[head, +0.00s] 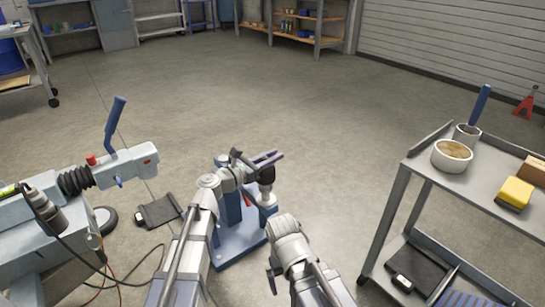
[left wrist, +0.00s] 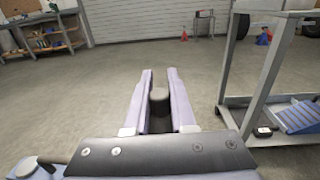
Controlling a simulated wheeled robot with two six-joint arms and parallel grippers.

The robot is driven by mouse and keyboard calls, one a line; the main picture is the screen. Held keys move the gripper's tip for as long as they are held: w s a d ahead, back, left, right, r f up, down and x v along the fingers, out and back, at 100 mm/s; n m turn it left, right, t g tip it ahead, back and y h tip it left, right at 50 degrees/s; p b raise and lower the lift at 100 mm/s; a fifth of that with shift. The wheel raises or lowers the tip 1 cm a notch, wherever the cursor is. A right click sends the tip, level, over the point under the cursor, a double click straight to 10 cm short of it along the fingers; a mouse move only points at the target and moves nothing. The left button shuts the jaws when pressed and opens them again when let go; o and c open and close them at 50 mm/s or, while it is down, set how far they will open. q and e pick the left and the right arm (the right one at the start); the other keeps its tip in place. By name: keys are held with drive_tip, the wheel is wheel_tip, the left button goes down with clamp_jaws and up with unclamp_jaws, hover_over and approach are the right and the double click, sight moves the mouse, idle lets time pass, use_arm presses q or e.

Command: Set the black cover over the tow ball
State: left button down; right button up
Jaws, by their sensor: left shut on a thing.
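My left gripper (head: 268,159) is shut on the black cover (head: 267,174), a small dark cup shape that hangs below the purple fingers. In the left wrist view the cover (left wrist: 159,98) sits between the two fingers (left wrist: 160,85). Below it in the head view is a blue stand (head: 238,243) with a base plate, an upright and a pale top piece. My right gripper's fingers do not show.
A trailer coupling (head: 125,167) with a blue handle reaches in from the left, cables below it. A grey cart (head: 424,180) at right carries a white bowl (head: 452,155) and a yellow block (head: 514,193). A black flat item (head: 158,211) lies on the floor. The floor beyond is clear.

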use_arm(q)
drive_tip(key=shift+f+b, duration=2.45)
drive_tip(key=shift+f, duration=0.25)
drive_tip(key=c, duration=0.7)
unclamp_jaws()
drive_tip(key=shift+v, duration=3.9)
